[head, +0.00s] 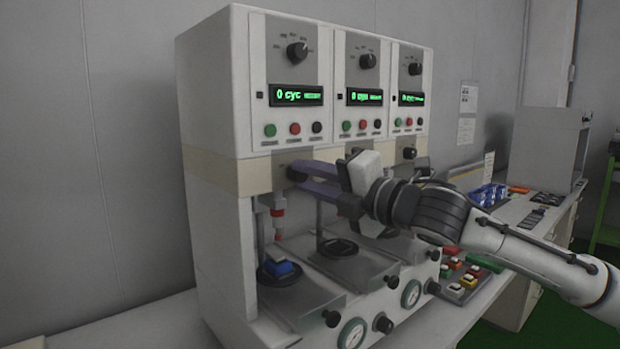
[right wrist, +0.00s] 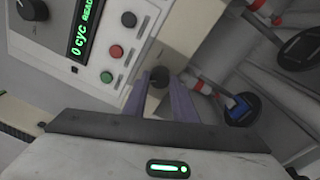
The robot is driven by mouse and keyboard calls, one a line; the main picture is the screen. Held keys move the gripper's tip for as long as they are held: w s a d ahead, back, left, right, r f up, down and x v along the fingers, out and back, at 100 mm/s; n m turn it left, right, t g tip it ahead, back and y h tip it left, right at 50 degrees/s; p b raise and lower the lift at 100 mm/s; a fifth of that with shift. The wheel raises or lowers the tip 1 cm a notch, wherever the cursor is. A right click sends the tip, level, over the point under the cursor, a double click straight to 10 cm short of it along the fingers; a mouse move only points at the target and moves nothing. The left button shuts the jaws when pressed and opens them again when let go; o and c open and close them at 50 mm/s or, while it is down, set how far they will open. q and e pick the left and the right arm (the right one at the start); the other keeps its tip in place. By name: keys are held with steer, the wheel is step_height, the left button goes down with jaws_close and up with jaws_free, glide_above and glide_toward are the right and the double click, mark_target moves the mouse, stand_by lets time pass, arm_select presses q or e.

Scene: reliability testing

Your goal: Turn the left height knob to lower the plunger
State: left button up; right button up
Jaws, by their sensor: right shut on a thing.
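The testing machine (head: 215,110) has three stations side by side. The left height knob (right wrist: 158,76) is a dark round knob below the left station's buttons. In the head view it is largely hidden by my right gripper (head: 299,176), whose purple fingers reach in from the right. In the right wrist view, my right gripper (right wrist: 167,88) is shut on the knob, with a finger on either side. The left plunger (head: 279,216) has a red lower part and hangs above a blue block (head: 282,268) on a dark round pad, with a gap between them. My left gripper is not in view.
The left display (head: 295,95) reads 0 cyc in green. My right arm crosses in front of the middle and right stations. A tray of coloured buttons (head: 464,278) and blue bins (head: 487,195) stand at the right. The wall left of the machine is clear.

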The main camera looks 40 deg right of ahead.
steer(key=m, duration=0.4)
steer(key=shift+m, duration=0.4)
steer(key=m, duration=0.4)
steer(key=shift+m+h, duration=0.3)
steer(key=shift+m, duration=0.1)
steer(key=m, duration=0.2)
steer(key=m+p, duration=0.1)
steer(key=m, duration=0.2)
steer(key=shift+a+t+h, duration=0.1)
steer(key=shift+t+h, duration=0.2)
steer(key=m, duration=0.2)
steer(key=shift+r+m+p, duration=0.1)
steer(key=shift+m+p, duration=0.2)
steer(key=shift+p, duration=0.1)
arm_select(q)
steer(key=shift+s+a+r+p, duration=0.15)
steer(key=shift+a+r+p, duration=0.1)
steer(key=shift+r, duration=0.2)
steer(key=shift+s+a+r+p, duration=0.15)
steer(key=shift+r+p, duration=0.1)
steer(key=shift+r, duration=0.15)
arm_select(e)
steer(key=shift+m+h, duration=0.4)
steer(key=shift+m, duration=0.7)
steer(key=o, duration=1)
steer(key=shift+o, duration=0.2)
